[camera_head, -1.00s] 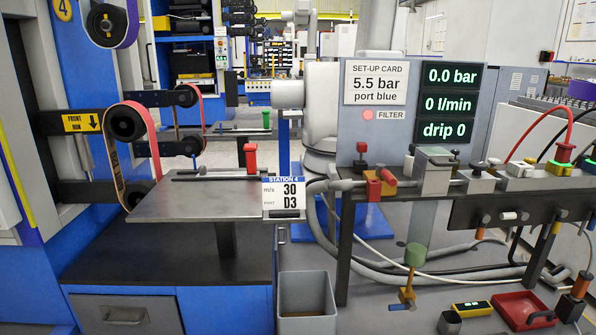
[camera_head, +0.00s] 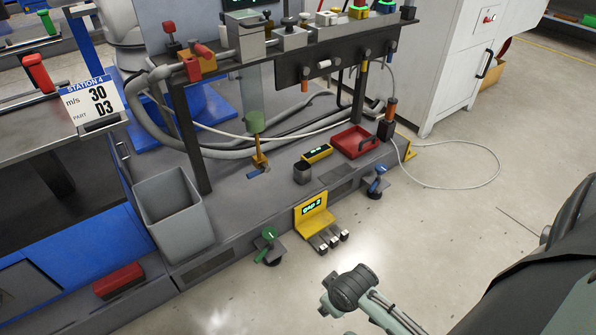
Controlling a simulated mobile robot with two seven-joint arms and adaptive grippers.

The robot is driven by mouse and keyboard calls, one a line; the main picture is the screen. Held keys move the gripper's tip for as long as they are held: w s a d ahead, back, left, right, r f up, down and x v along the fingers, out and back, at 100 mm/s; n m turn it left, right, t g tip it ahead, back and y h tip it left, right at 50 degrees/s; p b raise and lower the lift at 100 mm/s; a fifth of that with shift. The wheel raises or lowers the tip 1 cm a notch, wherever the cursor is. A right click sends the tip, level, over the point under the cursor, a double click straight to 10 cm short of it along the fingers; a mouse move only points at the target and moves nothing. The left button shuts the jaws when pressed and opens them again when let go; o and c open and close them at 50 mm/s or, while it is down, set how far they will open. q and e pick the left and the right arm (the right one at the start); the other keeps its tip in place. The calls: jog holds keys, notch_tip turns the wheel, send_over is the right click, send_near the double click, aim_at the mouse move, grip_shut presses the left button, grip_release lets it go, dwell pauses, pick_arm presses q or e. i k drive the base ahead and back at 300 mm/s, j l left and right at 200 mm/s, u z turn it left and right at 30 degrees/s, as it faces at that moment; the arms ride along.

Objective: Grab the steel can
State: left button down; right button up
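A small grey can-like cup (camera_head: 302,172) with a dark open top stands upright on the grey base plate, left of the yellow display box. It is the likeliest steel can, though its metal finish is hard to tell at this size. Neither gripper's fingertips show. Parts of my own arm enter at the lower right, well apart from the cup. Nothing touches the cup.
A yellow display box (camera_head: 317,153) and red tray (camera_head: 355,140) lie to the cup's right. A grey bin (camera_head: 175,215) is further left.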

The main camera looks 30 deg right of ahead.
aim_at(303, 169)
jog(key=i+l, duration=0.1)
jog(key=l, duration=0.3)
jog(key=i+l, duration=0.1)
jog(key=l, duration=0.3)
jog(key=i+l+z, duration=0.1)
jog(key=l, duration=0.3)
jog(key=i+l, duration=0.1)
jog(key=l, duration=0.35)
jog(key=i+l, duration=0.1)
jog(key=l, duration=0.3)
jog(key=i+l+z, duration=0.1)
jog(key=l, duration=0.25)
jog(key=i+l, duration=0.15)
jog(key=l, duration=0.25)
jog(key=i+l, duration=0.1)
jog(key=l, duration=0.3)
jog(key=z, duration=0.05)
